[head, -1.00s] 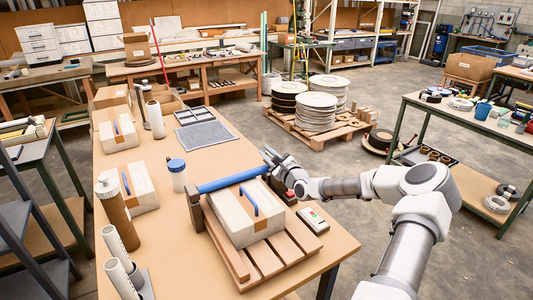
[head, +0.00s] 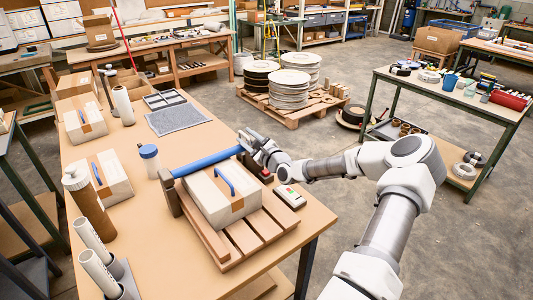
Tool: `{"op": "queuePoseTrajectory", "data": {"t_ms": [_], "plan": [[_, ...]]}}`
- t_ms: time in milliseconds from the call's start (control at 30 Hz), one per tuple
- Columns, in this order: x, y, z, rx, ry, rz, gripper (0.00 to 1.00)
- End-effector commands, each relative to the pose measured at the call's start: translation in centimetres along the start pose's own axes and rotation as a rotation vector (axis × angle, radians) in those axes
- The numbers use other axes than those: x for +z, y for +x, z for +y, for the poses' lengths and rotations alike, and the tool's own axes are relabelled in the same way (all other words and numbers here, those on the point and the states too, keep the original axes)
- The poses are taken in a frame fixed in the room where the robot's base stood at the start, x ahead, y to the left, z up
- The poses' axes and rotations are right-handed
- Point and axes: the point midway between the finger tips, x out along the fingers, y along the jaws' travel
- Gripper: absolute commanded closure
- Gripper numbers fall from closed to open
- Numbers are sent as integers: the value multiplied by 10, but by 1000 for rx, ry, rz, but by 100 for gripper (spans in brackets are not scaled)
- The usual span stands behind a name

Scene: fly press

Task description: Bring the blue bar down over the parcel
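The blue bar (head: 207,162) lies along the far edge of the parcel. Its left end meets a dark upright arm (head: 171,193) and its right end reaches my gripper (head: 243,145). The parcel (head: 215,201) is a pale box with brown tape and a thin blue handle. It sits on a slatted wooden base (head: 262,236), and its top is clear of the bar. My gripper is at the bar's right end. Its fingers are small and partly overlap the bar, so I cannot tell whether they grip it.
A blue-capped bottle (head: 149,160) stands close behind the bar's left end. Other boxes (head: 105,178), a brown bottle (head: 88,203) and white tubes (head: 92,238) line the table's left side.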

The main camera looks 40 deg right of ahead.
Motion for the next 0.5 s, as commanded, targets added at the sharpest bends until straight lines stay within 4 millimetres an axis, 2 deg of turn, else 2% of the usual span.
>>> {"op": "queuePoseTrajectory", "data": {"t_ms": [100, 500], "plan": [[-1, -28, -1, -2, 1, 2, 58], [-2, -108, -2, -4, 0, 4, 58]]}}
